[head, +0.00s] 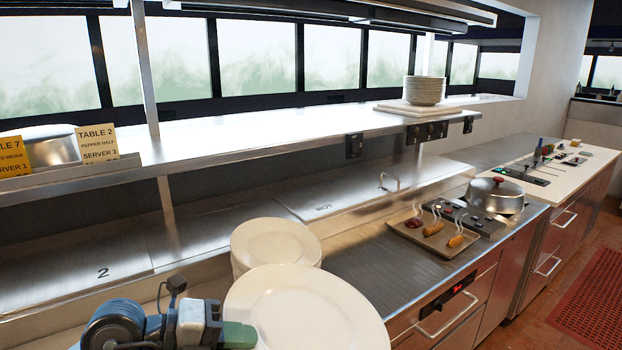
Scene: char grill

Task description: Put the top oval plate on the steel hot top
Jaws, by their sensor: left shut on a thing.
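My left gripper (236,335) is at the bottom of the head view, shut on the left edge of a white oval plate (310,315). That plate is held up close to the camera, in front of a stack of similar white plates (275,243). The stack stands on the counter just behind it, its lower part hidden. The steel hot top (350,187), marked HOT and with a handle, lies beyond the stack to the right. My right gripper is not in view.
A tray with several food items (408,241) and a lidded steel pan (494,195) stand on the counter to the right. An overhead shelf (290,128) runs above the hot top on posts, with a round plate stack (424,90) on it. A steel lid marked 2 (75,270) lies left.

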